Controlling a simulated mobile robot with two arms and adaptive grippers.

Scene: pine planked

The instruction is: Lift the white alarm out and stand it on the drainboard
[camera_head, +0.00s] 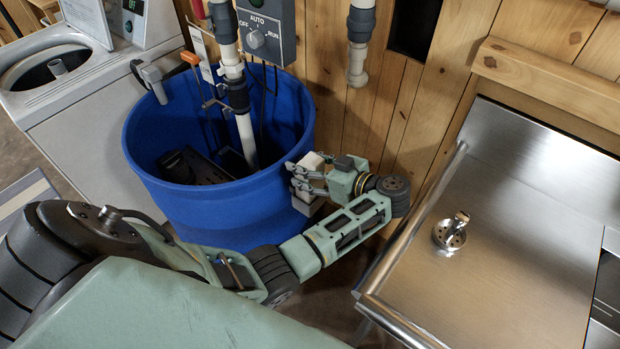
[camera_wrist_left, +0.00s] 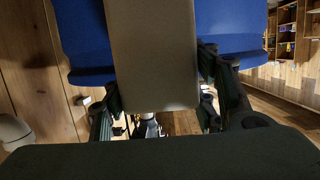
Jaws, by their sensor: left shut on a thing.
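The white alarm (camera_head: 309,159) is a pale, box-shaped thing at the right rim of the blue tub (camera_head: 160,187). My left gripper (camera_head: 303,177) is shut on it, and its fingers cross the alarm's middle. Part of the alarm shows above the fingers and part below. In the left wrist view the alarm (camera_wrist_left: 152,50) is a plain beige-grey block between the two fingers, with blue tub wall on both sides. The drainboard (camera_head: 530,185) is the bare steel surface at the right, apart from the gripper. My right gripper is out of view.
A white pipe (camera_head: 246,135) and dark gear stand inside the tub. A control box (camera_head: 268,35) and a pipe end (camera_head: 357,60) hang above. A small metal fitting (camera_head: 450,235) sits on the drainboard, which has a raised rail (camera_head: 412,225). Its upper part is clear.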

